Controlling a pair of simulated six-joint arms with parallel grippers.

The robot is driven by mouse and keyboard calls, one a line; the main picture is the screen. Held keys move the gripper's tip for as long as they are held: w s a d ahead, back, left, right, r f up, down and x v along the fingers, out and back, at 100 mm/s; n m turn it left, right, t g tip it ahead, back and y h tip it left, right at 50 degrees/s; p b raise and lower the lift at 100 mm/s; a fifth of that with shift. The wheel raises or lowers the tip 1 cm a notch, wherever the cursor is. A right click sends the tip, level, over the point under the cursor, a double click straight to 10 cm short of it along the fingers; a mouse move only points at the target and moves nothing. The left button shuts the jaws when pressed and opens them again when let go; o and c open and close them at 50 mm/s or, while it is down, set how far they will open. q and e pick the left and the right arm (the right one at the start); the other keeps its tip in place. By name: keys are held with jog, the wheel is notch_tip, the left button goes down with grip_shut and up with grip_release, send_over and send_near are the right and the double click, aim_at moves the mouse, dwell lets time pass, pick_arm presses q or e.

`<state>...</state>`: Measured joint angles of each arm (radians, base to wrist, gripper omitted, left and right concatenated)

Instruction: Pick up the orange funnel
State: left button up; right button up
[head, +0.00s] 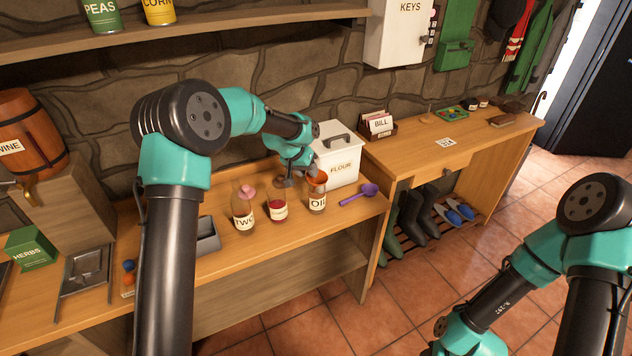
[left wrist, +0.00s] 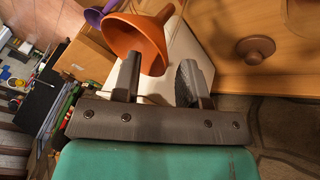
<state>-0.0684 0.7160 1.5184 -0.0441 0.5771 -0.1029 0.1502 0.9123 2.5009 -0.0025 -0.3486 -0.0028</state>
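The orange funnel (head: 318,179) shows at the top of the OIL bottle (head: 317,202) in the head view; whether it touches the bottle I cannot tell. In the left wrist view the funnel (left wrist: 140,40) is large and close, its wide mouth towards the lower left and its spout towards the upper right. My left gripper (left wrist: 160,80) has its two fingers well apart. One finger overlaps the funnel's cone, and part of the funnel shows in the gap. In the head view the left gripper (head: 292,181) is just left of the funnel. My right gripper is out of view.
A TWO bottle (head: 243,208) and a bottle of red liquid (head: 277,204) stand left of the OIL bottle. A grey tray (head: 207,236) lies further left.

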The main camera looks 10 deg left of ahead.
pick_arm(q)
grip_shut()
dwell(0.3)
jog(key=shift+r, duration=0.15)
notch_tip(320, 180, up, 10)
dwell(0.7)
